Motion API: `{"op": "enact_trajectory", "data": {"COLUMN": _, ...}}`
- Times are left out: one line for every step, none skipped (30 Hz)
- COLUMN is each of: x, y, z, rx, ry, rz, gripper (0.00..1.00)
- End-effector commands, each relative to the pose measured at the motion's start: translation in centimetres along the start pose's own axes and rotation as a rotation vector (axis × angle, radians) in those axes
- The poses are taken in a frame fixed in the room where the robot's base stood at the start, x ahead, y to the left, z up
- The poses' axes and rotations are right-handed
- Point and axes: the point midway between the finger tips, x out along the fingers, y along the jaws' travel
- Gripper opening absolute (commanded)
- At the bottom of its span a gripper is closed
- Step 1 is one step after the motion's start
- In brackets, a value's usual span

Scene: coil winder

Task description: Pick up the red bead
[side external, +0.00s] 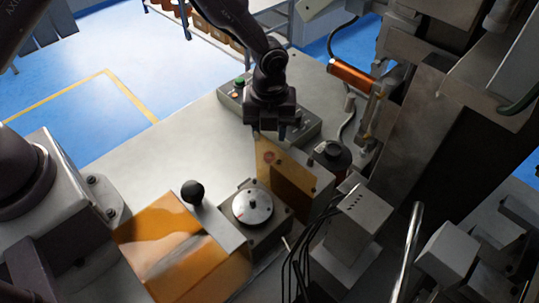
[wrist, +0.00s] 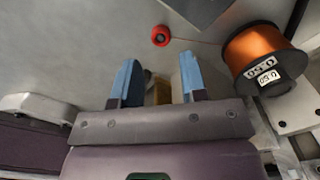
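The red bead (wrist: 161,35) lies on the grey surface in the wrist view, a small round piece with a dark centre. It is beyond my gripper's fingertips, roughly centred between them and apart from them. My gripper (wrist: 158,60) has its two blue-tipped fingers spread wide, with no bead between them. In the side view my gripper (side external: 275,130) points down over the bench, above an upright orange-faced block. I cannot make out the bead for certain in the side view.
A copper wire spool (wrist: 264,55) with a white label stands right of the fingers. In the side view are a button box (side external: 240,92), the orange-faced block (side external: 285,180), a round dial (side external: 252,206) and a black-knobbed lever (side external: 193,191). The bench's left part is clear.

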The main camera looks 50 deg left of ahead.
Motion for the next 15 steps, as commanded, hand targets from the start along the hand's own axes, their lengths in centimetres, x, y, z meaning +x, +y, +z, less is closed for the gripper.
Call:
{"op": "enact_trajectory", "data": {"x": 0.6, "y": 0.0, "z": 0.0, "rx": 0.0, "ry": 0.001, "rz": 0.003, "gripper": 0.4}}
{"op": "enact_trajectory", "data": {"x": 0.8, "y": 0.0, "z": 0.0, "rx": 0.0, "ry": 0.0, "rz": 0.002, "gripper": 0.4}}
{"op": "enact_trajectory", "data": {"x": 1.0, "y": 0.0, "z": 0.0, "rx": -0.001, "ry": 0.0, "rz": 0.001, "gripper": 0.4}}
{"op": "enact_trajectory", "data": {"x": 1.2, "y": 0.0, "z": 0.0, "rx": -0.001, "ry": -0.001, "rz": 0.0, "gripper": 0.4}}
{"op": "enact_trajectory", "data": {"x": 1.3, "y": 0.0, "z": 0.0, "rx": 0.0, "ry": -0.001, "rz": 0.0, "gripper": 0.4}}
{"op": "enact_trajectory", "data": {"x": 1.7, "y": 0.0, "z": -0.1, "rx": 0.0, "ry": 0.0, "rz": 0.001, "gripper": 0.4}}
{"op": "enact_trajectory", "data": {"x": 2.0, "y": 0.0, "z": -0.2, "rx": 0.001, "ry": 0.001, "rz": 0.002, "gripper": 0.4}}
{"op": "enact_trajectory", "data": {"x": 2.4, "y": 0.0, "z": -0.2, "rx": 0.001, "ry": 0.001, "rz": 0.003, "gripper": 0.4}}
{"op": "enact_trajectory", "data": {"x": 3.0, "y": 0.0, "z": -0.3, "rx": 0.001, "ry": 0.0, "rz": 0.003, "gripper": 0.4}}
{"op": "enact_trajectory", "data": {"x": 3.5, "y": 0.0, "z": -0.4, "rx": 0.0, "ry": 0.0, "rz": 0.004, "gripper": 0.4}}
{"op": "enact_trajectory", "data": {"x": 4.0, "y": 0.0, "z": -0.5, "rx": 0.0, "ry": 0.0, "rz": 0.004, "gripper": 0.4}}
{"op": "enact_trajectory", "data": {"x": 4.6, "y": 0.0, "z": -0.6, "rx": 0.0, "ry": 0.0, "rz": 0.003, "gripper": 0.4}}
{"op": "enact_trajectory", "data": {"x": 5.0, "y": 0.0, "z": -0.5, "rx": -0.001, "ry": 0.0, "rz": 0.002, "gripper": 0.4}}
{"op": "enact_trajectory", "data": {"x": 5.4, "y": 0.0, "z": -0.5, "rx": 0.0, "ry": 0.0, "rz": 0.003, "gripper": 0.4}}
{"op": "enact_trajectory", "data": {"x": 5.8, "y": 0.0, "z": -0.5, "rx": 0.0, "ry": 0.0, "rz": 0.003, "gripper": 0.4}}
